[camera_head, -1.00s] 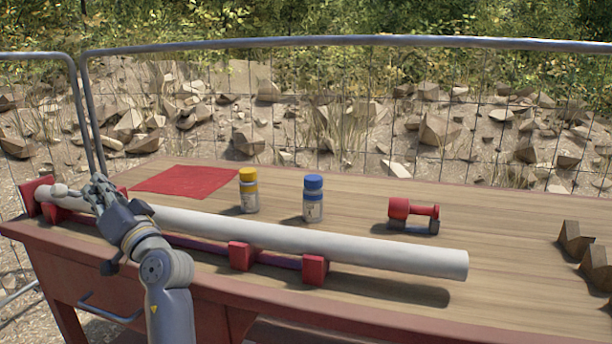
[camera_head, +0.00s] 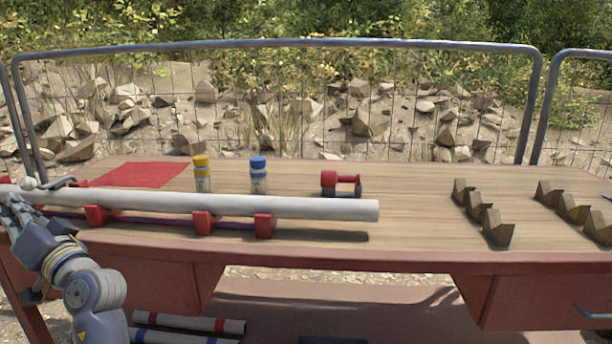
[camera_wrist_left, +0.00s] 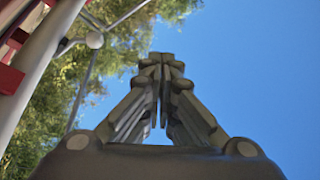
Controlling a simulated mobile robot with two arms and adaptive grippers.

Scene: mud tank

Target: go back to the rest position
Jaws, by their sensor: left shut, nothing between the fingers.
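My left gripper (camera_head: 22,215) is at the left edge of the head view, beside the left part of the long white pipe. In the left wrist view the left gripper (camera_wrist_left: 163,62) has its fingers together with nothing between them, against sky. The white pipe (camera_head: 300,208) lies on red supports (camera_head: 204,222) along the front of the table; part of it shows at the left of the left wrist view (camera_wrist_left: 38,60). I cannot tell whether the gripper touches the pipe. My right gripper is not in view.
The wooden table (camera_head: 420,230) bears a red mat (camera_head: 140,175), a yellow-capped bottle (camera_head: 202,178), a blue-capped bottle (camera_head: 258,180), a red tool (camera_head: 341,182) and several brown notched blocks (camera_head: 497,230). Banded pipes (camera_head: 190,322) lie below. A metal fence (camera_head: 290,43) stands behind.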

